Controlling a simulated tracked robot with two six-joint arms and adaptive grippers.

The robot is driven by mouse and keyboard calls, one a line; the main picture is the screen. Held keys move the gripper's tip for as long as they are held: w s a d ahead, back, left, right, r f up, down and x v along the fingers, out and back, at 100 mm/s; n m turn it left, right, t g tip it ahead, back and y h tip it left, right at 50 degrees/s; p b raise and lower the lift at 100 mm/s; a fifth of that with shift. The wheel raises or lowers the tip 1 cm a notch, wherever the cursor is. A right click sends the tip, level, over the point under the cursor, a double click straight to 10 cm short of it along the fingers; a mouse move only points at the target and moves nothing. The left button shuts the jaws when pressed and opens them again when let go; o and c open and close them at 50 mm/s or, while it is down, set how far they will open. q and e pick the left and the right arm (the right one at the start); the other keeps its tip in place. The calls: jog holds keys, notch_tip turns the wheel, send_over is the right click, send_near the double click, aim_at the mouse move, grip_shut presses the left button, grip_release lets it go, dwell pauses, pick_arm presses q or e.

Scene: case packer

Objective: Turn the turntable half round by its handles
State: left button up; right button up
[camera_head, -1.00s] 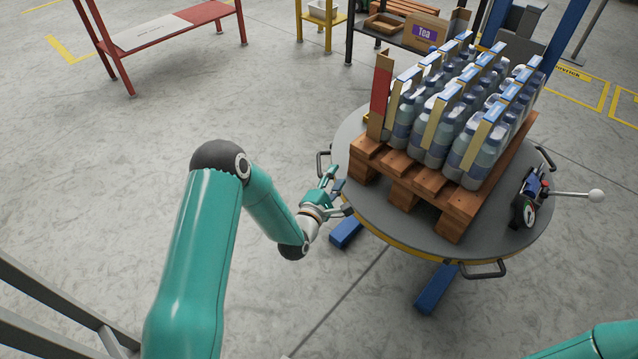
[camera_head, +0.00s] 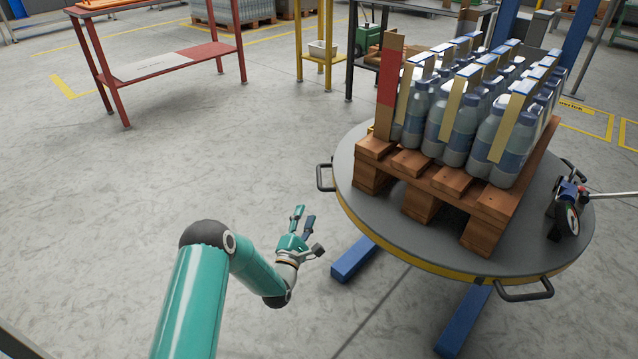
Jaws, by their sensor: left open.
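The round grey turntable (camera_head: 388,217) with a yellow rim stands at the right on blue legs. A black handle (camera_head: 324,177) sticks out at its left edge and another handle (camera_head: 526,291) at its front edge. A wooden pallet (camera_head: 418,193) on top carries several bottles (camera_head: 459,132) in packs. My left gripper (camera_head: 304,215) is open and empty, left of the turntable and in front of the left handle, apart from both. My right gripper is not in view.
A blue leg (camera_head: 355,259) reaches out at floor level near my left gripper. A red bench (camera_head: 163,62) stands at the back left. The floor at the left is clear.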

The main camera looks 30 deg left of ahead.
aim_at(319, 179)
pick_arm(q)
jog(key=b+x, duration=0.4)
jog(key=x, duration=0.9)
jog(key=shift+w, duration=0.3)
jog(key=shift+w+a+r+b, duration=0.2)
jog(key=shift+w+b, duration=0.1)
jog(key=shift+w, duration=0.25)
jog(key=shift+d, duration=0.1)
grip_shut()
